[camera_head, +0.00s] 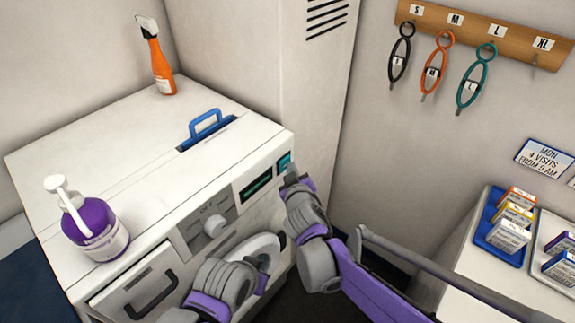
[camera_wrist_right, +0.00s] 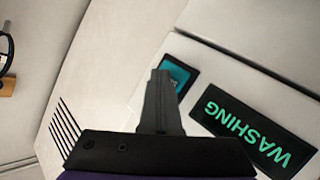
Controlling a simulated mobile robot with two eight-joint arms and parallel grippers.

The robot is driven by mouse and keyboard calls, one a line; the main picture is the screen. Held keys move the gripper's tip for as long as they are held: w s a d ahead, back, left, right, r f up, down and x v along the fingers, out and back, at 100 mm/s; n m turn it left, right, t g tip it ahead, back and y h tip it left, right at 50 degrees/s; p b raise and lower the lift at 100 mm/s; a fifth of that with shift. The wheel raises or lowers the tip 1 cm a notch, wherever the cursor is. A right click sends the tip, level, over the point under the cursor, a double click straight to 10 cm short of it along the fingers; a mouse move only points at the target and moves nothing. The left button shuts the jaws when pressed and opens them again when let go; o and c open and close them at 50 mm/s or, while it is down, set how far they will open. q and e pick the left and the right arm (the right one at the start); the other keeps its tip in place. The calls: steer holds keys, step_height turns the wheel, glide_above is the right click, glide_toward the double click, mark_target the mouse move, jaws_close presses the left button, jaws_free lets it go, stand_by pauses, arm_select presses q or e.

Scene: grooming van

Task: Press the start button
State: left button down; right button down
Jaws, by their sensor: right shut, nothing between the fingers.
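The start button appears to be the small teal square (camera_head: 285,162) at the right end of the white washing machine's (camera_head: 120,120) front panel. It also shows in the right wrist view as a teal panel (camera_wrist_right: 181,74), partly hidden by my fingers. My right gripper (camera_head: 291,174) is shut and empty, with its tip at the button's lower edge. In the wrist view the shut fingers (camera_wrist_right: 161,76) overlap the button; I cannot tell whether they touch it. The display (camera_wrist_right: 250,130) beside it reads WASHING. My left arm is low before the machine; its fingers cannot be made out.
A purple pump bottle (camera_head: 95,232) and an orange spray bottle (camera_head: 160,65) stand on the machine. A blue handle (camera_head: 205,122) rises from its top. A tall cabinet (camera_head: 300,70) adjoins it. A counter with a blue tray (camera_head: 486,236) of boxes is at right.

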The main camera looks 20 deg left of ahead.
arm_select(q)
steer(key=shift+s+f, duration=0.15)
steer(key=shift+f, duration=0.15)
arm_select(e)
steer(key=shift+s+d, duration=0.35)
steer(key=shift+d, duration=0.4)
steer(key=shift+d, duration=0.1)
